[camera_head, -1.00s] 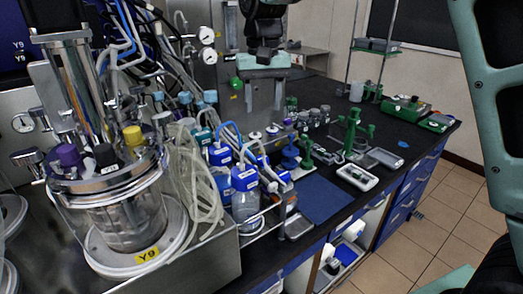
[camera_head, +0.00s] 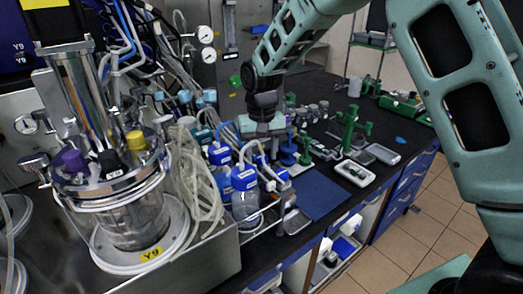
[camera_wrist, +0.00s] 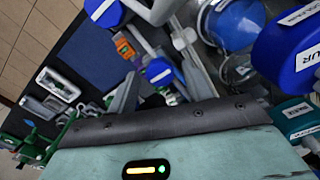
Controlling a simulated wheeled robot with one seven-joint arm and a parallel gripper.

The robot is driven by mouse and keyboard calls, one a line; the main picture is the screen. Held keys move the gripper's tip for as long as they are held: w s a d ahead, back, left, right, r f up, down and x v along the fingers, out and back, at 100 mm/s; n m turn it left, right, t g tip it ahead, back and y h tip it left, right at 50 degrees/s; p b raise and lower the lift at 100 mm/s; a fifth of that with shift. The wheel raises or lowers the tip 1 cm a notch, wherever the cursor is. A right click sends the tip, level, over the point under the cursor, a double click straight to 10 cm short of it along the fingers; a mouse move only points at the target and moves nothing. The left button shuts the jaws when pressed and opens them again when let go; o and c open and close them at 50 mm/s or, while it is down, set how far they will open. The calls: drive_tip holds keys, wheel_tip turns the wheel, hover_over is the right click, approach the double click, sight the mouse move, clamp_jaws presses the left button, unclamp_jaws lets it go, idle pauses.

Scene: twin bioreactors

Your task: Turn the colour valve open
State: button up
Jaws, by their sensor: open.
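My gripper (camera_head: 265,142) is over the group of blue-capped bottles (camera_head: 245,179) in the head view. In the wrist view its two grey fingers (camera_wrist: 160,68) are apart. A small blue part with a white label (camera_wrist: 158,72) shows between or just beyond them; I cannot tell whether it is the colour valve, or whether a finger touches it. Another blue part with a white label (camera_wrist: 103,12) is at the top, on white tubing. A large blue cap with a label ending in "UR" (camera_wrist: 290,50) is close on the right. No valve handle can be made out clearly in the head view.
A glass vessel with a metal lid (camera_head: 125,215) and looped clear tubes (camera_head: 192,185) stand on the left. A blue mat (camera_head: 318,197) lies right of the bottles. Green stands (camera_head: 349,130) and a white device (camera_head: 355,172) are farther right on the black bench.

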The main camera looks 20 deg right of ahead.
drive_tip(key=c, duration=1)
drive_tip(key=shift+o, duration=0.2)
drive_tip(key=shift+n, duration=0.3)
drive_tip(key=n, duration=0.4)
drive_tip(key=n+p, duration=0.1)
drive_tip(key=n, duration=0.3)
drive_tip(key=shift+r+n, duration=0.1)
drive_tip(key=shift+n, duration=0.2)
drive_tip(key=n+p, duration=0.1)
drive_tip(key=n, duration=0.3)
drive_tip(key=shift+n+p, duration=0.3)
drive_tip(key=shift+w+n+p, duration=0.1)
drive_tip(key=shift+n+p, duration=0.6)
drive_tip(key=shift+n, duration=1.4)
